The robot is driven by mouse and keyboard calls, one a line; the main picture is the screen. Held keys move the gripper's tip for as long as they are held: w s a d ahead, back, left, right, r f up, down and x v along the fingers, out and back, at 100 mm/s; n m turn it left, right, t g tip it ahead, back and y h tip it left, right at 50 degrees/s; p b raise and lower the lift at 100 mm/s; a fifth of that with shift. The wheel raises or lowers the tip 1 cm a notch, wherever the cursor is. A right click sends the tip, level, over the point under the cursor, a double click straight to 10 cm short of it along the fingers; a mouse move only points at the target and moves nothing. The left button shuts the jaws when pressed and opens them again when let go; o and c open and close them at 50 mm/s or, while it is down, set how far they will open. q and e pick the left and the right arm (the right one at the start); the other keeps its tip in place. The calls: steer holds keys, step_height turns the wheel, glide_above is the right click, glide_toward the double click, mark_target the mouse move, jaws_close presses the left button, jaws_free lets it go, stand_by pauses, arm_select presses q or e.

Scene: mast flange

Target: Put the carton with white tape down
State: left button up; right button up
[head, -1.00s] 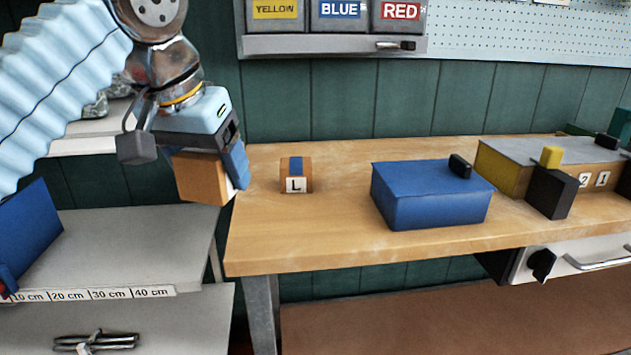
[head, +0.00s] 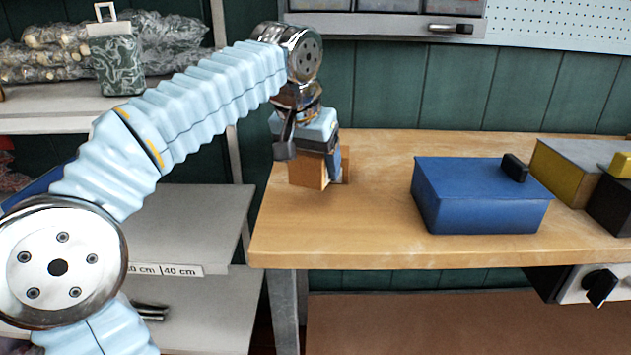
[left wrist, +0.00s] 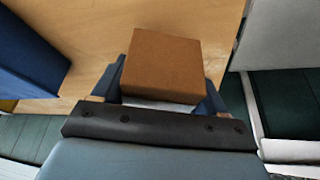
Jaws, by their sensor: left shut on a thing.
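My left gripper (head: 322,165) is shut on a brown carton (head: 306,171) at the left end of the wooden workbench (head: 330,240). In the left wrist view the carton (left wrist: 162,62) sits between the two blue fingers, and a white strip, perhaps the tape, shows at its near edge. The carton looks upright and low over the bench; whether it touches the top I cannot tell. My right gripper is not in view.
A blue box with a black handle (head: 478,198) stands on the bench to the right, with bare wood between it and the gripper. It also shows in the left wrist view (left wrist: 28,55). A yellow box (head: 562,172) is farther right. Grey shelves (head: 195,215) stand left of the bench.

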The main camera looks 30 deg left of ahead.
mark_target(315, 198)
arm_select(q)
steer(key=shift+s+x, duration=0.15)
steer(key=shift+x, duration=0.95)
steer(key=shift+s+x, duration=0.2)
steer(key=shift+x, duration=0.95)
steer(key=shift+f+b, duration=0.2)
steer(key=shift+b, duration=0.1)
steer(key=o, duration=1.2)
steer(key=shift+d, duration=0.1)
